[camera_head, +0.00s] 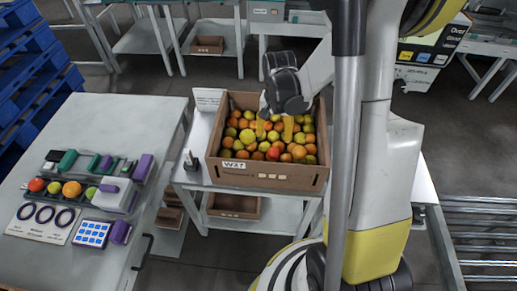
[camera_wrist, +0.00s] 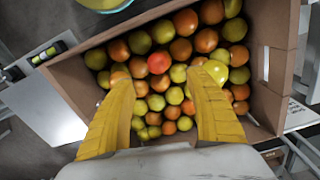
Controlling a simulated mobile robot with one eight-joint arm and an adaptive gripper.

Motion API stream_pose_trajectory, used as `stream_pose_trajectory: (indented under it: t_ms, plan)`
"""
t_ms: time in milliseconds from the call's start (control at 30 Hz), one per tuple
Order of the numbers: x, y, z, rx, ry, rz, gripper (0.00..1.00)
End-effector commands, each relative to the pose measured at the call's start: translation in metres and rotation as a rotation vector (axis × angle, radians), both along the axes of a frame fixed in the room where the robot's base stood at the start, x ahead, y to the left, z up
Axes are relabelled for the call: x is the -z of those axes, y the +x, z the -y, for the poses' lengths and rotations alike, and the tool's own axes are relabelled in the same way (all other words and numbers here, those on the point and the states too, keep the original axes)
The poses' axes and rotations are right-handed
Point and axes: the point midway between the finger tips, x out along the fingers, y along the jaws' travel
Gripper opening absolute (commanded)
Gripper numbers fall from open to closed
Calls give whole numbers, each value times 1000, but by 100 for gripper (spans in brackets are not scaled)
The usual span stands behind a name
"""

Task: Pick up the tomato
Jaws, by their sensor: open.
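Many tomatoes, green, yellow, orange and red, fill a brown cardboard crate (camera_head: 300,180); its wall also shows in the wrist view (camera_wrist: 281,65). No single tomato is marked out as the one. A red tomato (camera_wrist: 158,63) lies between and just beyond my fingertips in the wrist view. A bright yellow-green tomato (camera_wrist: 239,75) lies right of the right finger. My gripper (camera_wrist: 162,80) is open, its two yellow fingers apart and pointing down over the crate, with nothing held. In the head view my gripper (camera_head: 275,132) is above the tomatoes; whether the fingertips touch any is unclear.
The crate stands on a white table (camera_head: 195,172) with a small dark device (camera_head: 192,161) at its left. A grey bench (camera_head: 100,115) at the left holds sorted tomatoes, rings and coloured tools. Blue pallets (camera_head: 35,80) stand far left. A roller conveyor (camera_head: 485,240) is at the right.

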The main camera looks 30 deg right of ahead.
Motion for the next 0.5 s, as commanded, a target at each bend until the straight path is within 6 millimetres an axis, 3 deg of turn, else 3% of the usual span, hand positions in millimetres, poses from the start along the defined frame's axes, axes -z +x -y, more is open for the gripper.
stream_pose_trajectory:
  t_ms: [200,500]
  plan:
    - [39,0,0,-1,0,1,64]
    - [69,-1,1,-2,-1,2,64]
